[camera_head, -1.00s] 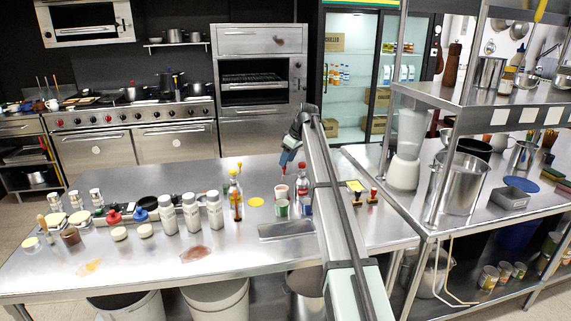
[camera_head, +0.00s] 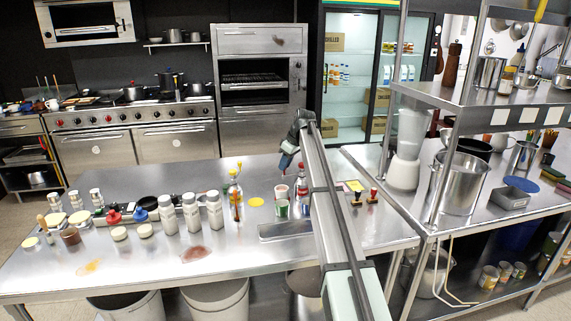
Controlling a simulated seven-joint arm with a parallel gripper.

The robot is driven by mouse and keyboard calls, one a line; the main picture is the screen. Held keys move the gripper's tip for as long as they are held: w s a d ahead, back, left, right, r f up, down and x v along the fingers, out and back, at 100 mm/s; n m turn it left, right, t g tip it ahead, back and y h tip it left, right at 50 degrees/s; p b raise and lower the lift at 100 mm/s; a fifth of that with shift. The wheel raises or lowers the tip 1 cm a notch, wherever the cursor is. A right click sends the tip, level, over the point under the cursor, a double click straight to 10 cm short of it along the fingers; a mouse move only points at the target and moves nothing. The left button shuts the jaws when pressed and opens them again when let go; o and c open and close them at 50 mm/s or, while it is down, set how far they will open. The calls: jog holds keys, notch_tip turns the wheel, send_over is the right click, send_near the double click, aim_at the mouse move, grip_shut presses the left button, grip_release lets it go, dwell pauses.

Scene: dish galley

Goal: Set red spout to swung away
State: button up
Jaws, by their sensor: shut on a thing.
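My gripper (camera_head: 286,160) points down over the steel counter, above a white cup (camera_head: 281,191). A small red part, apparently the red spout (camera_head: 284,172), shows right at the fingertips, and my gripper is shut on it. The grip is too small to see in detail, and my own arm hides what lies behind it on the right. A bottle with a red top (camera_head: 301,186) stands just right of the cup. How far the spout is swung cannot be told.
A green cup (camera_head: 282,209) and a flat grey tray (camera_head: 286,231) lie in front. A yellow-topped bottle (camera_head: 236,196) and several white bottles (camera_head: 190,213) stand to the left.

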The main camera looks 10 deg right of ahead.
grip_shut()
jog(key=w+d+m+t+h, duration=0.1)
jog(key=w+d+m+h, duration=0.2)
jog(key=m, duration=1)
jog(key=shift+w+d+h, duration=0.3)
jog(key=shift+w+h, duration=0.6)
jog(key=shift+w, duration=0.8)
jog(key=o, duration=0.7)
grip_release()
